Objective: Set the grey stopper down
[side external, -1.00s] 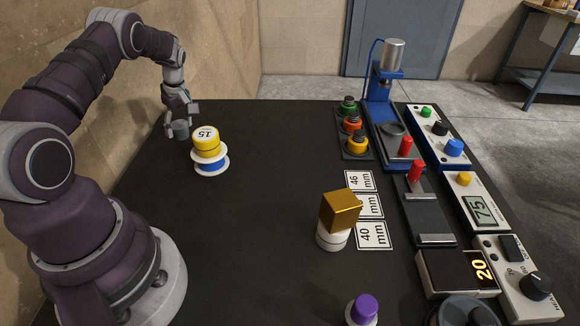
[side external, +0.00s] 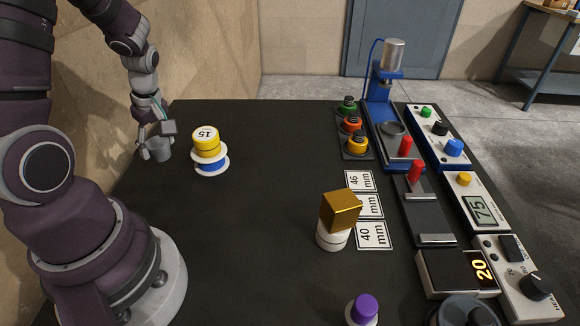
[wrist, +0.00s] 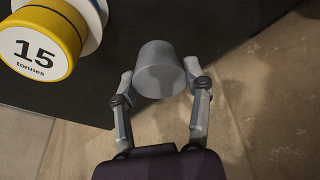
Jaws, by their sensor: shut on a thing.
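The grey stopper (side external: 159,150) is a small tapered cylinder held in my gripper (side external: 154,155) near the table's far left edge. In the wrist view the stopper (wrist: 159,70) sits between the two fingertips of my gripper (wrist: 160,84), which are shut on its sides. In that view the stopper shows partly over the black table top and partly over the floor beyond its edge. I cannot tell whether its underside touches the table.
A yellow "15 tonnes" weight (side external: 206,140) on a white and blue spool (side external: 212,165) stands just right of my gripper. A gold cube (side external: 341,210) on a white piece, size cards (side external: 370,236) and press equipment (side external: 385,110) are farther right. The table's middle is clear.

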